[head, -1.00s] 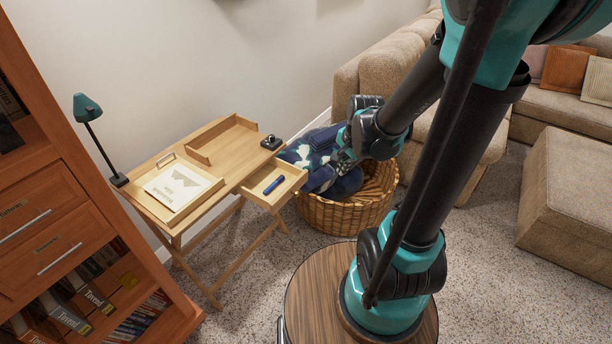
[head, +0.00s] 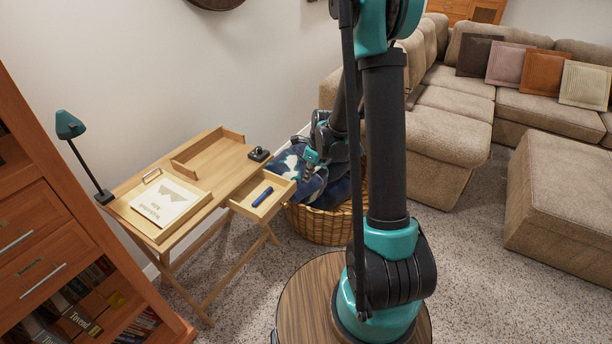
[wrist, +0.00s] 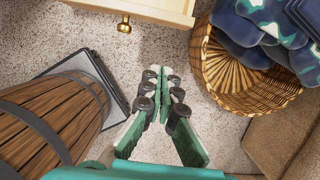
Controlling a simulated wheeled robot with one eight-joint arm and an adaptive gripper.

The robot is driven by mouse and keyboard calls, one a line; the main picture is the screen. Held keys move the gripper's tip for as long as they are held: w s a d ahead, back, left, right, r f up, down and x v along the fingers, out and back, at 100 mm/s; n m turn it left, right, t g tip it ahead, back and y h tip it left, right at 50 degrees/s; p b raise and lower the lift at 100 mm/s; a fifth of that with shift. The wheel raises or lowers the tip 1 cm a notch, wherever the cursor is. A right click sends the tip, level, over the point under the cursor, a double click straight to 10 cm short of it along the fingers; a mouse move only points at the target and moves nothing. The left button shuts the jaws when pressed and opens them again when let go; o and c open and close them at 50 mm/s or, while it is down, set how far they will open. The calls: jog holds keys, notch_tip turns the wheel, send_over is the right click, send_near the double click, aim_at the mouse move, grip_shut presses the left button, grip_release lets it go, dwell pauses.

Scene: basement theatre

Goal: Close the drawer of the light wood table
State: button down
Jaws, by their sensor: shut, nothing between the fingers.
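The light wood table (head: 232,163) stands against the wall in the head view. Its drawer (head: 278,205) is pulled out on the right end and holds a blue cylindrical object (head: 262,197). In the wrist view the drawer front (wrist: 165,12) crosses the top, with a brass knob (wrist: 124,26) on it. My gripper (wrist: 165,72) is shut and empty, below and to the right of the knob in that view, apart from it. In the head view my gripper (head: 309,166) is just right of the drawer, partly hidden by my arm.
A wicker basket (head: 318,226) with blue patterned cloth (head: 290,163) stands close beside the drawer; it also shows in the wrist view (wrist: 213,70). A wooden bookcase (head: 60,215) is at the left, a beige sofa (head: 440,130) at the right. Carpet is open before the table.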

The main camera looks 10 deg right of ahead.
aim_at(295, 185)
jog(key=shift+w+a+f, duration=0.6)
jog(key=shift+a+f, duration=0.15)
jog(key=shift+f, duration=0.5)
jog(key=shift+w+a+f, duration=0.6)
jog(key=shift+a+f, duration=0.2)
jog(key=shift+f, duration=0.4)
jog(key=shift+w+a+f, duration=0.6)
jog(key=shift+a+f, duration=0.15)
jog(key=shift+f, duration=0.5)
